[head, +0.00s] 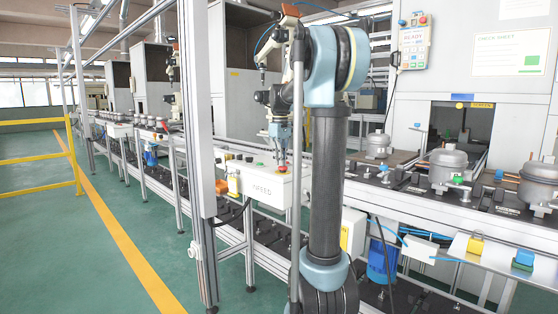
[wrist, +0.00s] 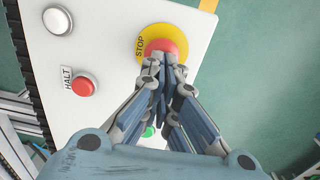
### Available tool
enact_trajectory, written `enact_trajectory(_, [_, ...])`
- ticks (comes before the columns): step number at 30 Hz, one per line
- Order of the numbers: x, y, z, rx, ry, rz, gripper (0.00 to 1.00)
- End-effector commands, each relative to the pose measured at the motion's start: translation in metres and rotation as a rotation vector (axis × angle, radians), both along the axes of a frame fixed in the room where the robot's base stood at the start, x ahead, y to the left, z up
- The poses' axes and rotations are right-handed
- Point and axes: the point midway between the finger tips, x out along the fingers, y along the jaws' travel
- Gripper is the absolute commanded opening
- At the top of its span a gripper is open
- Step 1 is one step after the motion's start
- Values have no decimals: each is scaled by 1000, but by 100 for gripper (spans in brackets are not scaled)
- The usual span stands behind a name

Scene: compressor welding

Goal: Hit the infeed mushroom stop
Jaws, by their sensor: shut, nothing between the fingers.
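The infeed mushroom stop is a red button (wrist: 168,45) on a yellow ring marked STOP in the wrist view. It sits on a white control box (wrist: 112,65). My gripper (wrist: 160,58) is shut and empty, with its fingertips overlapping the lower part of the red cap. I cannot tell whether they touch it. In the head view the box marked INFEED (head: 262,194) stands mid-picture, and my gripper (head: 281,158) points down just over the red button (head: 283,169).
A red HALT button (wrist: 82,87) and a white button (wrist: 57,20) share the box. A green button (wrist: 149,132) is partly hidden behind my fingers. In the head view, a conveyor with compressors (head: 447,166) runs at right, and a metal post (head: 197,110) stands left of the box.

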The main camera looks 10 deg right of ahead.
Motion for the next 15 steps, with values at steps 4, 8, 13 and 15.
enact_trajectory(4, [-4,0,-9,2,15,-2,0])
enact_trajectory(8, [-3,0,-5,1,16,-2,0])
enact_trajectory(13, [-5,1,18,1,8,0,0])
enact_trajectory(15, [-7,1,33,0,3,1,0])
